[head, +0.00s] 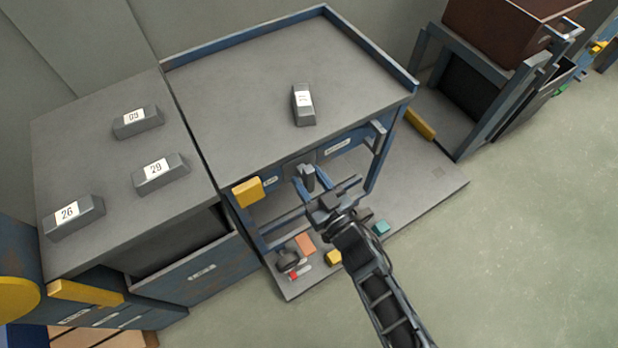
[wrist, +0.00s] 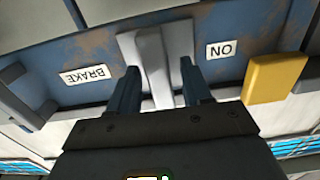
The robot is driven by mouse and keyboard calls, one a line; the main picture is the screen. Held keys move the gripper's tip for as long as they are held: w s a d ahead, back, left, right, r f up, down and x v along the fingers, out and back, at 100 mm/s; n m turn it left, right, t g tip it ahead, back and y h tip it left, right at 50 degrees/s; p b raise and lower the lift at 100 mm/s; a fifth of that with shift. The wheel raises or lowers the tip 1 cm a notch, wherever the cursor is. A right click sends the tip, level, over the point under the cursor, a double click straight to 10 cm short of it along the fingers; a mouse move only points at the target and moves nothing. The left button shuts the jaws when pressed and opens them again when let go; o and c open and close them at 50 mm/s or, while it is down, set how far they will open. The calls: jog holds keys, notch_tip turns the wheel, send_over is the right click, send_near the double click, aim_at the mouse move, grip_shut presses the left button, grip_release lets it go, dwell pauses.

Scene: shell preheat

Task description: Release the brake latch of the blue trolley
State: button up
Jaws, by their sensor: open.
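The blue trolley (head: 270,80) has a grey top with a raised blue rim. Its brake latch (head: 307,174) is a grey lever on the front rail; it also shows in the wrist view (wrist: 157,68). A BRAKE label (wrist: 90,75) and an ON label (wrist: 221,50) flank the latch, upside down in the wrist view. My gripper (head: 314,185) is at the front rail, open, with one finger on each side of the lever. In the wrist view its fingers (wrist: 160,88) straddle the lever; whether they touch it I cannot tell.
A yellow block (head: 248,192) sticks out from the rail beside the latch. A weight (head: 304,105) lies on the trolley top. A grey bench (head: 90,155) with several numbered weights adjoins on the left. Small coloured items lie on the low platform below. The floor (head: 530,220) at right is clear.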

jog(key=v, duration=0.7)
jog(key=shift+s, duration=0.2)
jog(key=shift+d, duration=0.15)
jog(key=s+d+r+m+t+h, duration=0.1)
jog(key=s+d+r+m+h, duration=0.2)
jog(key=s+d, duration=0.55)
jog(key=s+d+r+h, duration=0.3)
jog(key=s+d+r, duration=0.3)
jog(key=s, duration=0.4)
jog(key=s+d+r+m+h, duration=0.1)
jog(key=s+d+r+h, duration=0.1)
jog(key=s+r, duration=0.4)
jog(key=s+d+r+m+g+h, duration=0.1)
jog(key=s+d+r+m+h, duration=0.1)
jog(key=s+r, duration=0.5)
notch_tip(320, 180, up, 3)
jog(key=shift+d+r+m, duration=0.15)
jog(key=shift+d+m, duration=0.05)
jog(key=shift+m, duration=0.1)
